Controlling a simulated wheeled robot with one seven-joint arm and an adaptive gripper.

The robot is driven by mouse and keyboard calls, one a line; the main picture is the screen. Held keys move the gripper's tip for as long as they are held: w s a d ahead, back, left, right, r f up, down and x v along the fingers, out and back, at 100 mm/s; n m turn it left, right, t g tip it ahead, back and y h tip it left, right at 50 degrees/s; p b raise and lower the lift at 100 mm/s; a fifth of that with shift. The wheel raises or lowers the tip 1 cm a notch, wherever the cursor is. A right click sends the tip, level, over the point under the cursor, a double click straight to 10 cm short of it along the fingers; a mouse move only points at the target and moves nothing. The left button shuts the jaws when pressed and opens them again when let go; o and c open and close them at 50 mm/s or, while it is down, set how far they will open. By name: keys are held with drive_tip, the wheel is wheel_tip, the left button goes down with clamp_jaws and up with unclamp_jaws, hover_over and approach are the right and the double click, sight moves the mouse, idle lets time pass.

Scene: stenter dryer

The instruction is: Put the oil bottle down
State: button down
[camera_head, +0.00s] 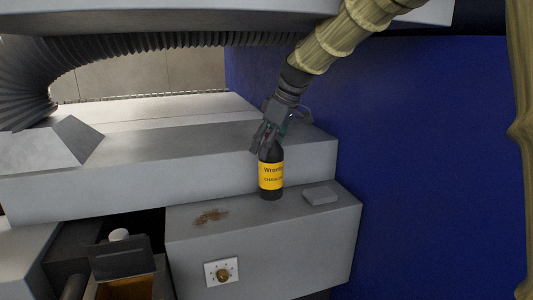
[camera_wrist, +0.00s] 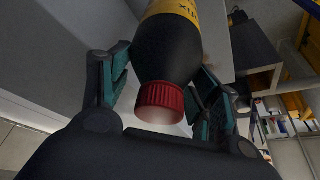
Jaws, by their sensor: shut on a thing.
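The oil bottle (camera_head: 271,178) is dark with a yellow label and stands upright, its base at the top of the grey machine block (camera_head: 300,222). I cannot tell for sure whether the base touches that surface. My gripper (camera_head: 268,143) is shut on the bottle's upper part from above. In the wrist view the bottle (camera_wrist: 170,48) shows its red cap (camera_wrist: 160,101) towards the camera, between the two fingers of my gripper (camera_wrist: 160,85). The cap is hidden in the head view.
A small grey block (camera_head: 320,196) lies right of the bottle, and a brown stain (camera_head: 211,217) is to its left. A higher grey ledge (camera_head: 170,170) runs behind. A blue wall (camera_head: 420,150) stands at the right.

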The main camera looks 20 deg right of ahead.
drive_tip(key=f+p, duration=0.2)
drive_tip(key=f, duration=0.1)
drive_tip(key=shift+w+f, duration=0.2)
drive_tip(key=shift+f, duration=0.05)
drive_tip(key=shift+c, duration=1.9)
unclamp_jaws()
drive_tip(key=shift+f, duration=0.15)
drive_tip(key=b+v, duration=0.4)
drive_tip(key=v, duration=0.8)
drive_tip(key=shift+a, duration=0.1)
